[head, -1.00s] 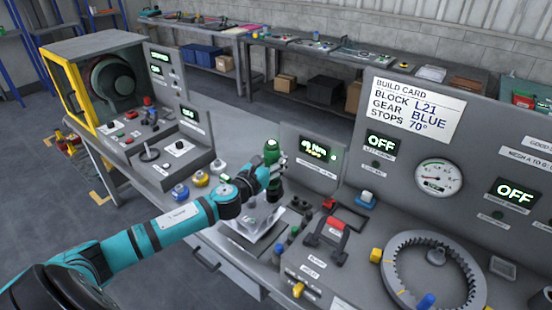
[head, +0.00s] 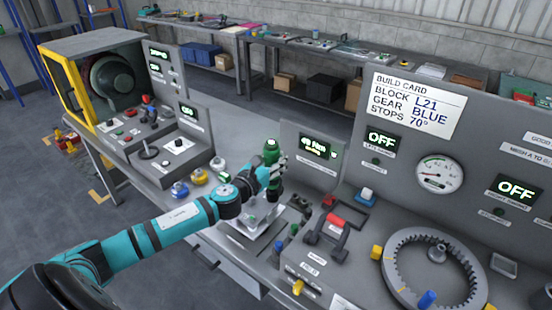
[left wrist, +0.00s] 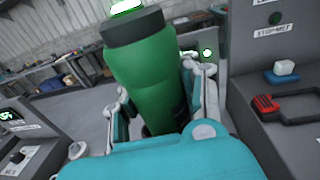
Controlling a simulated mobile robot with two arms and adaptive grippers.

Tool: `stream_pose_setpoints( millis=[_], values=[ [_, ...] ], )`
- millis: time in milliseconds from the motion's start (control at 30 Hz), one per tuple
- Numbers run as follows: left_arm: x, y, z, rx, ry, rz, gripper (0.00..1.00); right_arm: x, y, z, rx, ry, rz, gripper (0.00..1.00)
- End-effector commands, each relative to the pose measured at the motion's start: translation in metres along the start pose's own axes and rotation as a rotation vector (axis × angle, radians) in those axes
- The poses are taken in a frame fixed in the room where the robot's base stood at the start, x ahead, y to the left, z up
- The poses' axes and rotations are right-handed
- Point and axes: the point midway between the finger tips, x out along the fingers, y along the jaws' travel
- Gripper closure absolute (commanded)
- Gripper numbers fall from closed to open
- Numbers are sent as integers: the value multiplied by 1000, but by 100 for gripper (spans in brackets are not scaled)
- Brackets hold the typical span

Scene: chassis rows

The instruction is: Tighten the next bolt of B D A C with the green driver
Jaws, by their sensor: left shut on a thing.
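The green driver (head: 271,150) stands about upright over a pale metal block (head: 262,222) on the bench. My left gripper (head: 277,174) is shut around the driver's body. In the left wrist view the driver (left wrist: 150,75) fills the middle, with a dark collar and a lit green top, and the gripper's fingers (left wrist: 160,98) close on both sides of it. The driver's lower end and the bolt heads are hidden by the gripper and arm, so I cannot tell which bolt it stands over. My right gripper is not in view.
A panel with a small lit display (head: 314,147) stands just behind the driver. Blue, yellow and green-topped knobs (head: 198,176) sit left of the block. A red-handled part (head: 335,222) and a large toothed ring (head: 455,290) lie to the right.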

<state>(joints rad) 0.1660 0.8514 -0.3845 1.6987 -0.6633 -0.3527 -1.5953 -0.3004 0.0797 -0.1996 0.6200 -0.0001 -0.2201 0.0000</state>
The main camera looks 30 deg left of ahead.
Motion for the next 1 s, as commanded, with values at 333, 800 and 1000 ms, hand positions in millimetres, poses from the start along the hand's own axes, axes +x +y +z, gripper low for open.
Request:
stream_pose_setpoints(
  millis=[333,800,1000],
  values=[
    [0,0,-2,0,0,0,100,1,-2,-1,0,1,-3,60],
    [0,0,-5,1,0,0,100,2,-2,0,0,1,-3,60],
    [0,0,-7,1,1,0,100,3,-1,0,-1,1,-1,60]
  ],
)
